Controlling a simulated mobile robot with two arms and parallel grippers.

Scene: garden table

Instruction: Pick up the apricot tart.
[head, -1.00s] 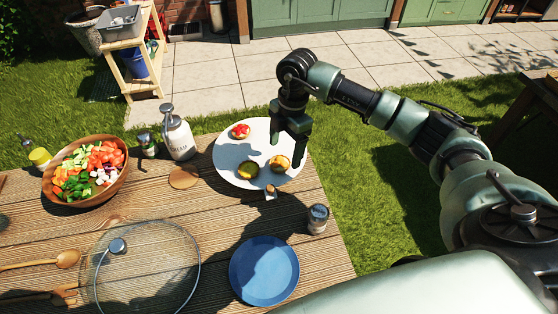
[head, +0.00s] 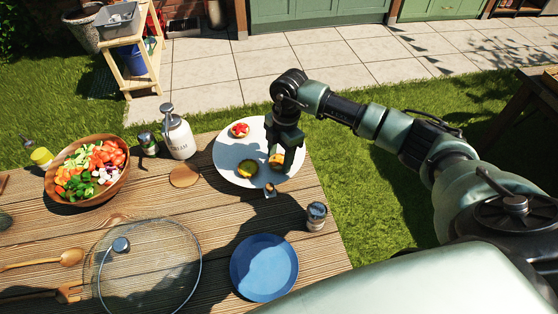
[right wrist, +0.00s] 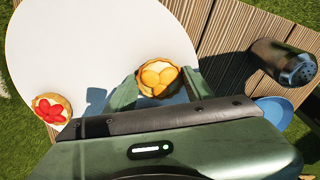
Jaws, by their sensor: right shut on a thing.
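The apricot tart (head: 276,160) is on the white plate (head: 228,161), at the plate's right side. In the right wrist view the tart (right wrist: 157,77) shows a golden crust and orange apricot pieces. My right gripper (head: 282,163) is down at the plate with its fingers on either side of the tart, shut on it. In the right wrist view the fingers (right wrist: 158,88) flank the tart. The tart appears still at plate level; I cannot tell whether it touches the plate. My left gripper is not in view.
A strawberry tart (head: 239,130) and a green-topped tart (head: 248,168) share the plate. A small shaker (head: 316,215), a blue plate (head: 264,268), a cream dispenser (head: 179,138), a salad bowl (head: 118,182) and a glass lid (head: 150,265) stand around on the table.

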